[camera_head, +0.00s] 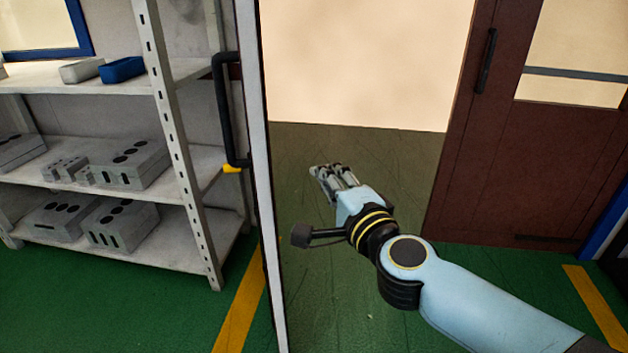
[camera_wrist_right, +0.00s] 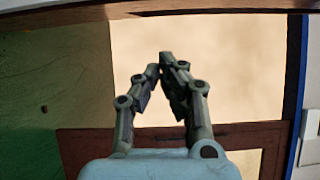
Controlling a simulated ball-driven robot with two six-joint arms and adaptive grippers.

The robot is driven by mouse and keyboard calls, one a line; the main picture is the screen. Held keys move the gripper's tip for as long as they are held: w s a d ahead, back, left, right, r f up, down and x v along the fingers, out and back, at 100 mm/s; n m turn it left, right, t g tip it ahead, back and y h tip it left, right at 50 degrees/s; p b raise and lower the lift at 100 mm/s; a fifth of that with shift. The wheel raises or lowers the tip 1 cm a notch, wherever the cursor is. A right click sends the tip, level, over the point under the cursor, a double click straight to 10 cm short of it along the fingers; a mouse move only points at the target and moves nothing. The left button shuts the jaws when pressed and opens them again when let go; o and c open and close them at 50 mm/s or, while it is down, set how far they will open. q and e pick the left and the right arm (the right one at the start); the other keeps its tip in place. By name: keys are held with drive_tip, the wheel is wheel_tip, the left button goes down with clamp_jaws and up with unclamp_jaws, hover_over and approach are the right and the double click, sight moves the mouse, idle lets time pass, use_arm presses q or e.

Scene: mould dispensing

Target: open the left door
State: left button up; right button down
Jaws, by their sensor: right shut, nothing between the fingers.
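The left door (camera_head: 261,205) is seen nearly edge-on in the head view, a tall narrow strip left of the doorway. Its black bar handle (camera_head: 222,115) sticks out on the left side. The right door (camera_head: 455,190) is brown with a pale pane and a black handle (camera_head: 487,60). My right gripper (camera_head: 325,172) is right of the left door's edge, in front of the opening, apart from both handles. In the right wrist view its fingertips (camera_wrist_right: 166,66) are together with nothing between them. My left gripper is not in view.
A grey metal shelf (camera_head: 173,110) with grey mould blocks (camera_head: 130,163) and a blue tray (camera_head: 122,69) stands at the left. The green floor (camera_head: 120,300) has yellow lines. A bright opening (camera_head: 365,65) lies between the doors.

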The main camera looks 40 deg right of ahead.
drive_tip(key=w+f, duration=0.1)
drive_tip(key=w, duration=1)
drive_tip(key=shift+w+a, duration=0.3)
drive_tip(key=shift+w, duration=0.05)
drive_tip(key=shift+a, duration=0.1)
